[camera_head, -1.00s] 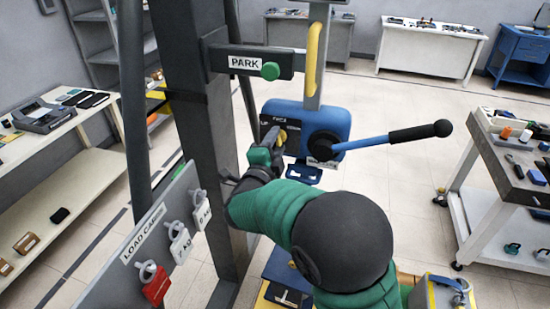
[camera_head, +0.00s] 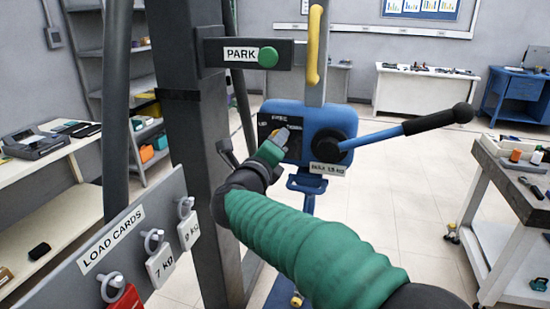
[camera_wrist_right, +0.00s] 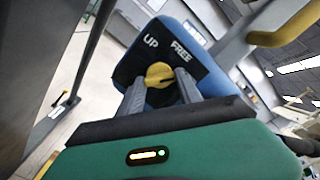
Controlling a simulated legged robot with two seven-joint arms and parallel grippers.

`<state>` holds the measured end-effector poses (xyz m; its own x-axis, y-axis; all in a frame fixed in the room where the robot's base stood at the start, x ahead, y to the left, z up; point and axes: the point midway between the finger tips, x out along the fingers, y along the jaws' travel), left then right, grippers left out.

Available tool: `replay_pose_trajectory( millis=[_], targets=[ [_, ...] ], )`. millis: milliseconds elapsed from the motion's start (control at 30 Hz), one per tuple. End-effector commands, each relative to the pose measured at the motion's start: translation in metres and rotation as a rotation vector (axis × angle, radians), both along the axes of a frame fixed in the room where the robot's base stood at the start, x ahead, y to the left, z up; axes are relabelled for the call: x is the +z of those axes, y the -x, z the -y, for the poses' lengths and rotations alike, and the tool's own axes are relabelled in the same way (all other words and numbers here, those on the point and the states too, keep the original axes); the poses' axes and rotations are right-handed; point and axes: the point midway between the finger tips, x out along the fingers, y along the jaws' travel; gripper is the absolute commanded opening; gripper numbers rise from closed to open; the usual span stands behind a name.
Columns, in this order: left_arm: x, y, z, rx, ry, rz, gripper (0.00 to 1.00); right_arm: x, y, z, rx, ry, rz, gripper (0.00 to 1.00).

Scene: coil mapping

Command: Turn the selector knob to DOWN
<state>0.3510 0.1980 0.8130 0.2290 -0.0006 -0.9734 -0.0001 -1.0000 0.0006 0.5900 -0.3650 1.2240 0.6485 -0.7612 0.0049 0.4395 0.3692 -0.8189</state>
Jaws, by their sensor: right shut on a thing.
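The yellow selector knob (camera_wrist_right: 158,74) sits on a black plate on the blue lever box (camera_head: 314,118). In the right wrist view the plate reads UP and FREE; a DOWN mark is not visible. My right gripper (camera_wrist_right: 161,80) has a finger on each side of the knob and is shut on it. In the head view my right gripper (camera_head: 279,141) is at the plate's lower part and hides the knob. My left gripper is not in view.
A blue lever with a black handle (camera_head: 438,119) sticks out right of the box. A PARK bracket with a green button (camera_head: 268,57) and a yellow handle (camera_head: 317,46) are above. A load-card board (camera_head: 130,231) stands at lower left. A cart (camera_head: 510,185) stands right.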

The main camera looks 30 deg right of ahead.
Motion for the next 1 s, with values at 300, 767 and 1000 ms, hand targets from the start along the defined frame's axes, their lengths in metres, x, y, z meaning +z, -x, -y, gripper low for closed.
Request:
replay_pose_trajectory(
  millis=[300,767,1000],
  targets=[
    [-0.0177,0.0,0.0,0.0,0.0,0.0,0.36,-0.0102,-0.0018,-0.0016,0.003,-0.069,0.057,0.01],
    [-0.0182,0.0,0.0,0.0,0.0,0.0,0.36,-0.0098,-0.0023,-0.0023,0.005,-0.077,0.065,0.01],
    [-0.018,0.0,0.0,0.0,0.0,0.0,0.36,-0.007,-0.0016,-0.0015,0.003,-0.073,0.068,0.64]
  ],
)
